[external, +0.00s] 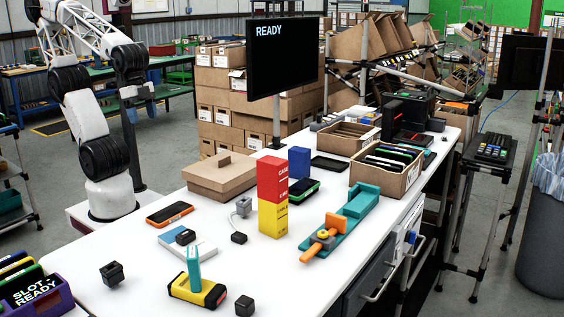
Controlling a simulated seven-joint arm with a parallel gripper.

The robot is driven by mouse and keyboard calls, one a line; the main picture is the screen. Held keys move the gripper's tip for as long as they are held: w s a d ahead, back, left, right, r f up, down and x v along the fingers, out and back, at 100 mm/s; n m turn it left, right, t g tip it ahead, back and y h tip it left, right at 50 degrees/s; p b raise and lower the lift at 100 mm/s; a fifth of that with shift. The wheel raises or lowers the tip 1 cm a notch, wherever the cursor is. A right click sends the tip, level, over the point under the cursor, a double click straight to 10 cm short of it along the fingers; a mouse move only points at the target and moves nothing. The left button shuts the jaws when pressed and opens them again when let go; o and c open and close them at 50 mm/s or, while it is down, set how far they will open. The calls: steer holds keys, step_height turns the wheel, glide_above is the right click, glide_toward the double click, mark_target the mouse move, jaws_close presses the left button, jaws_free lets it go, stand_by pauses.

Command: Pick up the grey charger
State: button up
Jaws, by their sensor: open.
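A small grey block with a pale cable, which looks like the grey charger (243,206), lies on the white table between the cardboard box and the red and yellow stack. My gripper (142,103) hangs in the air at the left, beyond the table's back left edge. It is open, with nothing seen between its fingers, and is well apart from the charger. A small black block (238,238) lies just in front of the charger.
The closed cardboard box (215,182) is left of the charger; the red and yellow stack (272,195) stands at its right. An orange-edged phone (169,214) and a blue-white box (187,243) lie nearby. A monitor (283,55) rises behind.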

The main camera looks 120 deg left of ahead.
steer(key=m+g+y, duration=0.4)
steer(key=m+y, duration=1)
steer(key=m, duration=0.2)
glide_toward(240, 205)
steer(key=x, duration=0.4)
steer(key=shift+s+a, duration=0.15)
steer(key=shift+a, duration=0.2)
steer(key=shift+x, duration=1.3)
steer(key=shift+x, duration=2.6)
